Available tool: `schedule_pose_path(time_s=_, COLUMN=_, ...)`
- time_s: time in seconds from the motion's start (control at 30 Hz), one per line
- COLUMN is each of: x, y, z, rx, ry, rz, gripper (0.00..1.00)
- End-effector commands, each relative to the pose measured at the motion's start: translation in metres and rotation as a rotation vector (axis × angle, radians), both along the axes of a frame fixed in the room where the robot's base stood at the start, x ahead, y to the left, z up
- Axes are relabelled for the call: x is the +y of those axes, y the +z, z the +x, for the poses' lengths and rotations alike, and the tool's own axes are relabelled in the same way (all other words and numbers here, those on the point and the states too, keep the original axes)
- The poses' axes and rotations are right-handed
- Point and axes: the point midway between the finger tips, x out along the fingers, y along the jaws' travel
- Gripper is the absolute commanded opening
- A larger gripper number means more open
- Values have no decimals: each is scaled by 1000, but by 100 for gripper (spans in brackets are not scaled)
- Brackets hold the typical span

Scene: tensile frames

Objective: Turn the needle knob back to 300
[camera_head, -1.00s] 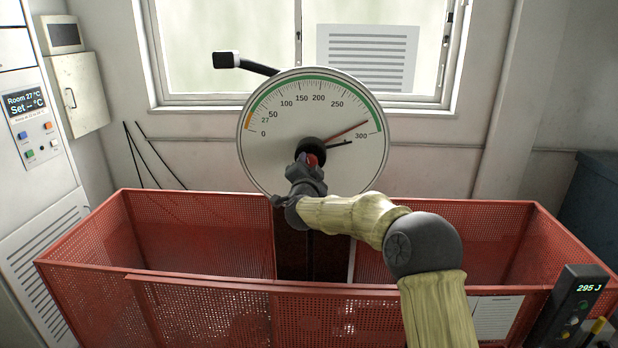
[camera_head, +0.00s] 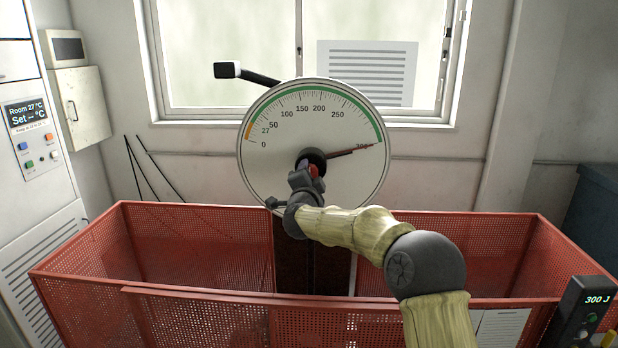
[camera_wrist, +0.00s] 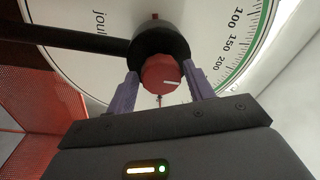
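The large round dial (camera_head: 270,185) stands upright behind the red cage. Its thin dark red needle (camera_head: 350,152) points at the 300 mark. The red needle knob (camera_wrist: 162,72), with a white mark, sits at the dial's centre in front of a black hub (camera_wrist: 160,42). My gripper (camera_head: 308,172) is at the knob from the front. In the wrist view, the two purple fingers of my gripper (camera_wrist: 163,80) stand on either side of the knob, very close to it. I cannot tell whether they press on it.
A red perforated cage (camera_head: 195,310) surrounds the dial's base, and its front wall lies under my arm. A black control box (camera_head: 583,315) at the lower right reads 300 J. A black-ended bar (camera_head: 228,70) sticks out at the dial's upper left.

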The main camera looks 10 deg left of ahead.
Motion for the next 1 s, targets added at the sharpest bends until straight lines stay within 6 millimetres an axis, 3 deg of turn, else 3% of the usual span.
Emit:
schedule_pose_path(time_s=0.53, x=0, y=-1, z=-10, rx=0, ry=2, rz=-4, gripper=63)
schedule_pose_path(time_s=1.0, x=-5, y=-6, z=-75, rx=-1, ry=2, rz=-4, gripper=63)
